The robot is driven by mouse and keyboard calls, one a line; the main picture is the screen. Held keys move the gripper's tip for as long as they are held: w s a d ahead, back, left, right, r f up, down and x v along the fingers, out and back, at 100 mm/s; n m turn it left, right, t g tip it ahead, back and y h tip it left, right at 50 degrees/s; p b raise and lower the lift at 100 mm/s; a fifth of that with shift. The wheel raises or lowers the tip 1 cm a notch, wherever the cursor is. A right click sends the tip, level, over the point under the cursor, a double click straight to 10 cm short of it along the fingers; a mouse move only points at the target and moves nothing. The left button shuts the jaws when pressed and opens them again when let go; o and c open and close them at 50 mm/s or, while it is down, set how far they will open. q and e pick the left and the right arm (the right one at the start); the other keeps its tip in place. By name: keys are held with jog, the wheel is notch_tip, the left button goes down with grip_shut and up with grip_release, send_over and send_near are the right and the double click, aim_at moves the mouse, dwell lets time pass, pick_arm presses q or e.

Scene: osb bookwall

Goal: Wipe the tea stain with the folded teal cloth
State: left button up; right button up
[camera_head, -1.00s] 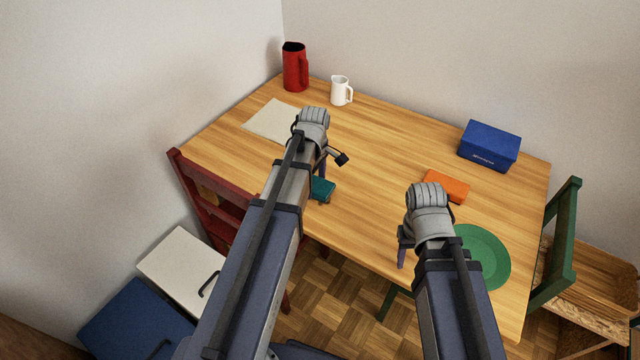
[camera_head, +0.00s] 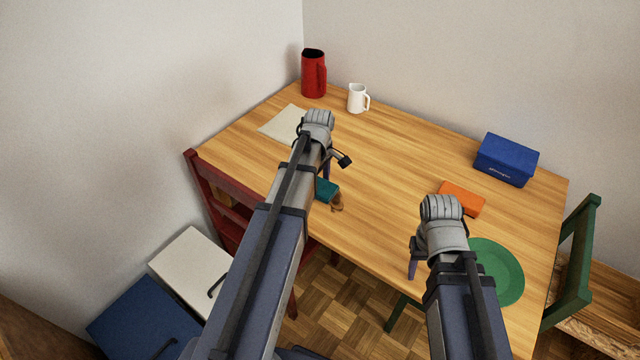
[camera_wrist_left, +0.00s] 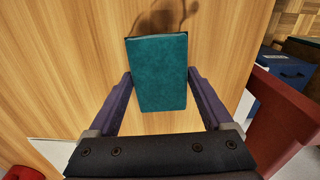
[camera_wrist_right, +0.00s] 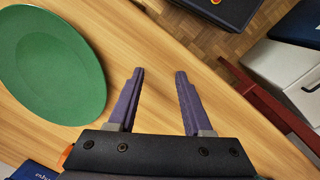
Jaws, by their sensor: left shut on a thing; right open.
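The folded teal cloth (camera_head: 326,190) lies flat at the table's near edge area, in my left gripper. In the left wrist view the cloth (camera_wrist_left: 160,85) sits between the two purple fingers of my left gripper (camera_wrist_left: 160,74), which is shut on it. The brown tea stain (camera_head: 337,204) shows just beside the cloth. In the left wrist view a dark brown patch (camera_wrist_left: 163,20) borders the cloth's far edge; part may lie under the cloth. My right gripper (camera_wrist_right: 160,72) is open and empty above the wood, left of the green plate in the head view.
The green plate (camera_head: 497,272), orange block (camera_head: 462,198) and blue box (camera_head: 506,160) are on the table's right side. A red pitcher (camera_head: 313,74), white jug (camera_head: 357,98) and pale sheet (camera_head: 280,124) are at the back left. Red (camera_head: 222,205) and green (camera_head: 573,265) chairs flank the table. Its middle is clear.

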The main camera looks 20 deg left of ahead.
aim_at(330, 191)
pick_arm(q)
jog(key=shift+s+d, duration=0.2)
jog(key=shift+d, duration=0.65)
jog(key=shift+s+d, duration=0.2)
jog(key=shift+d, duration=0.65)
jog(key=shift+d, duration=0.1)
jog(key=shift+s+d+f, duration=0.1)
jog(key=shift+s+d, duration=0.1)
jog(key=shift+d, duration=0.6)
jog(key=shift+s+d, duration=0.2)
jog(key=shift+d, duration=0.55)
pick_arm(e)
jog(key=shift+f, duration=0.1)
pick_arm(q)
jog(key=shift+s+d, duration=0.15)
jog(key=shift+d, duration=0.7)
jog(key=shift+s+d, duration=0.15)
jog(key=shift+d, duration=0.65)
notch_tip(330, 191, up, 6)
jog(key=p, duration=0.6)
jog(key=shift+a, duration=0.1)
pick_arm(e)
notch_tip(330, 191, up, 6)
jog(key=shift+r, duration=0.1)
